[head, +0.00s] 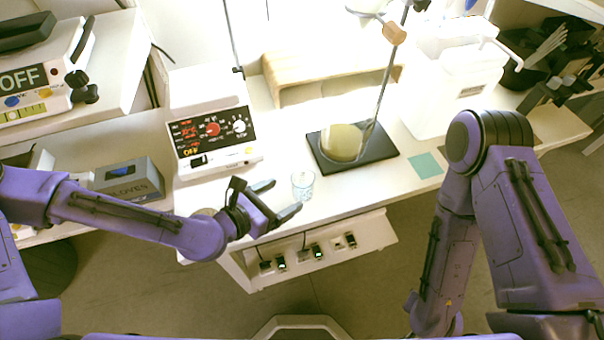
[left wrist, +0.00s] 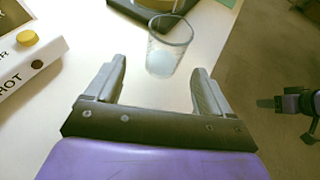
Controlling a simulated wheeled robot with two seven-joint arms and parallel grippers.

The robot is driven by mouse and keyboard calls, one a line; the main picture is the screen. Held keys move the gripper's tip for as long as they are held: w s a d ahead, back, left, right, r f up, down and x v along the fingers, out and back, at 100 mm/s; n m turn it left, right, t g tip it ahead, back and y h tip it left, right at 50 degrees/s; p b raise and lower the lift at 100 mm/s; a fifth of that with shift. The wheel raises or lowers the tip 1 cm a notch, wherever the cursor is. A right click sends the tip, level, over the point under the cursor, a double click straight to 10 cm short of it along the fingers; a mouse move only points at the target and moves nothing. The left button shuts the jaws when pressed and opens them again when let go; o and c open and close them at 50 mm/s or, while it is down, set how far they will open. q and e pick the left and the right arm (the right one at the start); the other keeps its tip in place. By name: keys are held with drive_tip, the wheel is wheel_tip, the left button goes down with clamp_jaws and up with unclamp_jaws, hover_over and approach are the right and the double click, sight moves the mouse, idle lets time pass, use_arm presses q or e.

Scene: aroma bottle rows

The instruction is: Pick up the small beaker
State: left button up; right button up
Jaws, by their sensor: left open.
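The small beaker (head: 303,185) is clear glass and stands upright on the white bench near its front edge. In the left wrist view the beaker (left wrist: 168,47) stands just beyond the fingertips, roughly in line with the gap between them. My left gripper (head: 277,199) is open and empty, its two fingers pointing at the beaker from the left. In the left wrist view my left gripper (left wrist: 159,78) shows a clear gap between the fingers. My right arm is folded at the right of the head view, and its gripper is not visible.
A hotplate-like device (head: 213,130) with red and white dials stands left of the beaker. A teal square (head: 425,165) lies at right. Bench around the beaker is clear.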

sight(309, 182)
use_arm(q)
drive_tip(key=d, duration=0.3)
drive_tip(key=shift+w+d+f, duration=0.1)
drive_tip(key=shift+w+f, duration=0.2)
drive_tip(key=shift+w, duration=0.1)
drive_tip(key=x, duration=0.1)
drive_tip(key=p+x, duration=0.1)
drive_tip(key=x, duration=0.1)
drive_tip(key=w+x, duration=0.1)
drive_tip(key=x, duration=0.1)
drive_tip(key=shift+a+r+p, duration=0.15)
drive_tip(key=shift+a+p, duration=0.15)
drive_tip(key=shift+d, duration=0.25)
drive_tip(key=c, duration=1.1)
use_arm(e)
drive_tip(key=shift+s+r, duration=0.65)
drive_tip(key=shift+r, duration=0.25)
